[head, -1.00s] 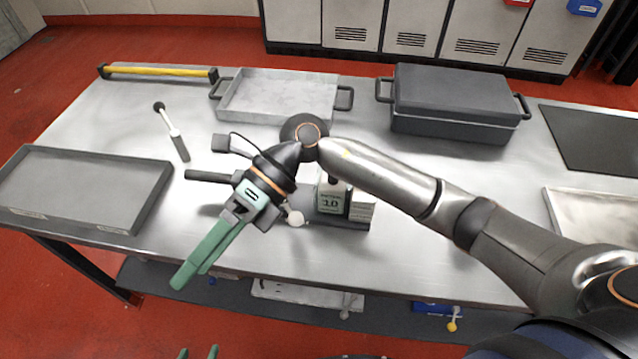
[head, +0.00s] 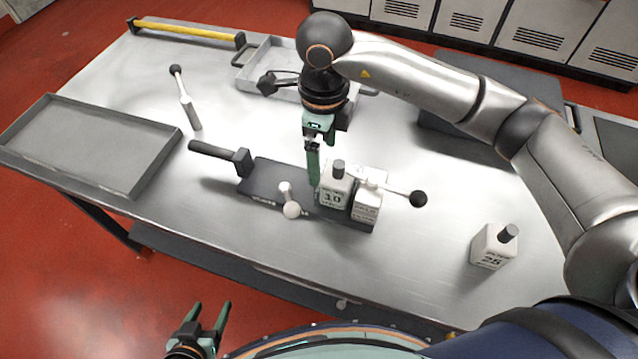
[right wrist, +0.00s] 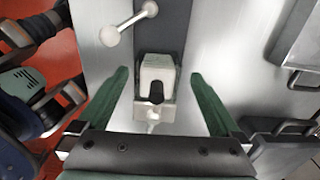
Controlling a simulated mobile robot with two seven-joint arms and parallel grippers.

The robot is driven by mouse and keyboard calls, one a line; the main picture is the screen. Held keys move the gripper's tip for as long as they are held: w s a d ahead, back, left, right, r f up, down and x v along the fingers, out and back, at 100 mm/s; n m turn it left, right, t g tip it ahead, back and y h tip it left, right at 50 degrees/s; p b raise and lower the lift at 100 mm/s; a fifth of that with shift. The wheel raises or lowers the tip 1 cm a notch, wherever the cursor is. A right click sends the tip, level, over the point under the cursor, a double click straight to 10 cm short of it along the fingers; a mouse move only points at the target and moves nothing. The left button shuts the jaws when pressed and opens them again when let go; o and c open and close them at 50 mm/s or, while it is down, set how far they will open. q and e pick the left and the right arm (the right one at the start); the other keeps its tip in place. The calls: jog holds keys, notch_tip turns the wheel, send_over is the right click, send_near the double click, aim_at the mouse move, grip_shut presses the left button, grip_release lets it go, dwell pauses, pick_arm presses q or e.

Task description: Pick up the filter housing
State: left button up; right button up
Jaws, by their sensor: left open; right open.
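No object carries a readable name saying filter housing, so I cannot tell which one it is. A white block labelled 10 (head: 333,196) with a dark cap stands on a dark base (head: 262,180). A second white block (head: 367,204) stands beside it, to the right. My right gripper (head: 313,180) points down at the block labelled 10. In the right wrist view its open fingers (right wrist: 160,76) lie on either side of a white block (right wrist: 157,66) with a dark top; contact is not clear. My left gripper (head: 212,308) is open and empty, in front of the table.
A white block labelled 25 (head: 490,247) stands apart at the right. A white lever with a round knob (head: 290,209) and a dark handle (head: 215,155) are close to the base. A grey tray (head: 160,180) is at the left; a metal tray (head: 243,77) is behind.

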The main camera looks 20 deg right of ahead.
notch_tip(320, 180, down, 8)
jog(key=shift+a+f+p, duration=0.15)
jog(key=shift+f+p, duration=0.05)
jog(key=shift+p, duration=0.2)
grip_shut()
jog(key=shift+r, duration=0.2)
dwell(0.8)
